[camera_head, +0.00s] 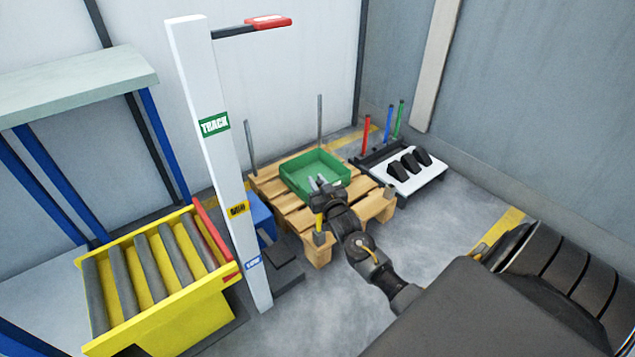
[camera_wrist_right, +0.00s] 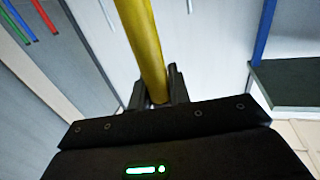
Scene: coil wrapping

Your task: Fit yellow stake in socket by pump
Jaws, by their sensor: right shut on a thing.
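My right gripper (camera_head: 321,192) is over the near side of the wooden pallet (camera_head: 295,219). It is shut on the yellow stake (camera_wrist_right: 140,35), which fills the gap between its fingers in the right wrist view. In the head view a short part of the yellow stake (camera_head: 318,222) shows below the gripper, about upright. Its lower end is at a grey socket (camera_head: 319,238) on the pallet's near corner; I cannot tell whether it is inside or just above. Another grey socket (camera_head: 389,191) is at the right corner. I cannot make out a pump. My left gripper is out of view.
A green tray (camera_head: 302,162) lies on the pallet, with grey stakes (camera_head: 249,142) (camera_head: 320,118) upright at its far corners. A white column (camera_head: 222,165) and yellow roller conveyor (camera_head: 165,310) stand left. A rack (camera_head: 427,178) with red, blue and green stakes stands right.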

